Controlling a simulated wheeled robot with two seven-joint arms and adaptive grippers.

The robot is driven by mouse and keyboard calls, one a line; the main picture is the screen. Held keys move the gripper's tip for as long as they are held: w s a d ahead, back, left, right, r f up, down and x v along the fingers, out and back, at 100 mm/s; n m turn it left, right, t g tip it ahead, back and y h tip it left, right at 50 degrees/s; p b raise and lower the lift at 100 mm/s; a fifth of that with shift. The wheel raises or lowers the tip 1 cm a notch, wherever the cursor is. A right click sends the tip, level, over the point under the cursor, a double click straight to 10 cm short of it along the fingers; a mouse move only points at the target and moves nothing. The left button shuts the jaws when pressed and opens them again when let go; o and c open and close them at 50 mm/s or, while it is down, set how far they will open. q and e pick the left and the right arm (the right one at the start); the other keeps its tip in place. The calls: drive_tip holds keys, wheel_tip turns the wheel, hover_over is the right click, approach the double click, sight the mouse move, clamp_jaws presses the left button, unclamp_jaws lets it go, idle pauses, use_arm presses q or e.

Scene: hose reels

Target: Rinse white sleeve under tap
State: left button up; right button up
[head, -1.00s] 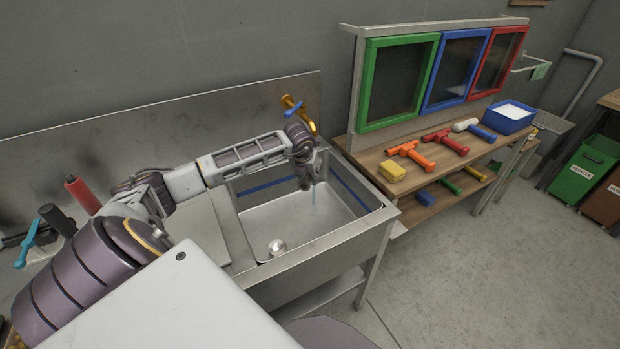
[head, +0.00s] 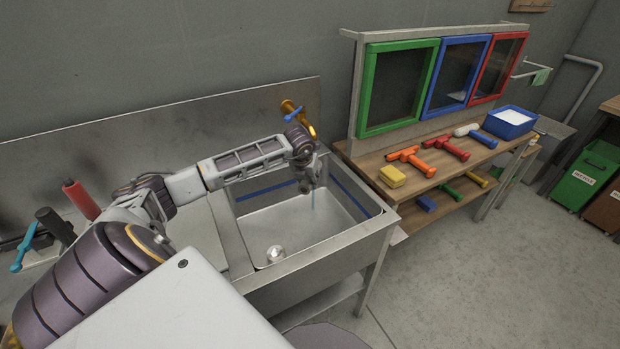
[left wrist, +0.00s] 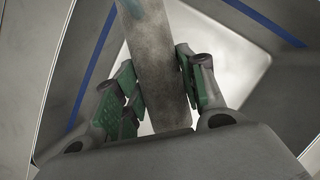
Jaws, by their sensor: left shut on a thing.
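My left gripper (head: 307,187) reaches down into the steel sink (head: 285,222), below the brass tap (head: 308,126) with its blue handle (head: 292,114). In the left wrist view its green-padded fingers (left wrist: 157,80) are shut on a long, pale grey, mottled piece (left wrist: 160,45), which looks like the white sleeve, stained. Its far end runs out of the top of that view. In the head view the wrist hides most of it. A thin bluish streak (head: 313,201), perhaps water, shows under the gripper. My right gripper is not in view.
The sink's round drain (head: 276,253) is at its near left. To the right, a wooden bench (head: 428,185) holds a yellow sponge (head: 392,176), an orange tool (head: 412,159), a red tool (head: 446,148) and a blue tub (head: 510,121). Framed panes stand behind. The floor (head: 490,265) is clear.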

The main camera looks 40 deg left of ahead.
use_arm(q)
drive_tip(key=shift+s+a, duration=0.1)
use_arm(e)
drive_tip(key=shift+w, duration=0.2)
use_arm(q)
drive_tip(key=shift+s+a, duration=0.1)
drive_tip(key=shift+s, duration=0.15)
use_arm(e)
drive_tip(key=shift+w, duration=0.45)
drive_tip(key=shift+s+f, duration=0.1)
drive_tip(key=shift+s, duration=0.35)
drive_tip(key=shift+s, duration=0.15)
use_arm(q)
drive_tip(key=shift+w, duration=0.1)
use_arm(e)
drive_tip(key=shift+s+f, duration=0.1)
use_arm(q)
drive_tip(key=shift+w+b, duration=0.15)
drive_tip(key=shift+b, duration=0.25)
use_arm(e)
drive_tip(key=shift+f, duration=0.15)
use_arm(q)
drive_tip(key=shift+w, duration=0.1)
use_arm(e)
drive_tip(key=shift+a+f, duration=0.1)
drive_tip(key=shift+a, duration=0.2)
use_arm(q)
drive_tip(key=shift+s, duration=0.2)
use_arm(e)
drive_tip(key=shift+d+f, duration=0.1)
